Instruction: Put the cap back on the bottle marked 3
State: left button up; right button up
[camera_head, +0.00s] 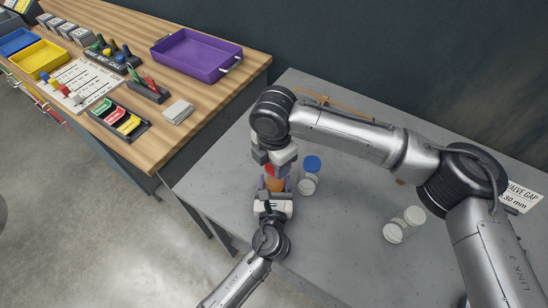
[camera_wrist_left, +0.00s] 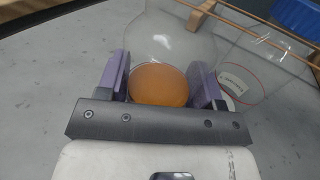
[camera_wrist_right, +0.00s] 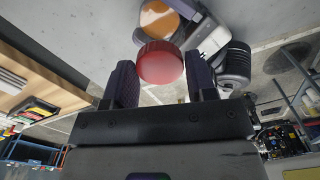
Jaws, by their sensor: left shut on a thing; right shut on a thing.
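A red cap (camera_wrist_right: 160,63) is held between the fingers of my right gripper (camera_wrist_right: 160,85). In the head view the right gripper (camera_head: 274,162) is above the left one, and the red cap (camera_head: 269,170) shows under it. My left gripper (camera_wrist_left: 163,84) is shut around a clear bottle (camera_wrist_left: 165,35) with orange contents (camera_wrist_left: 158,85). This bottle (camera_head: 275,184) stands on the grey table, directly below the cap. The orange contents also show in the right wrist view (camera_wrist_right: 157,20). I cannot tell whether the cap touches the bottle's mouth. I cannot read a number on this bottle.
A clear bottle with a blue cap (camera_head: 312,164) stands close to the right of the grippers. A white-topped bottle (camera_head: 404,224) is farther right. A valve gap sign (camera_head: 521,196) is at the right edge. A wooden bench with a purple tray (camera_head: 197,55) is at the left.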

jog(key=shift+f, duration=0.6)
dwell(0.6)
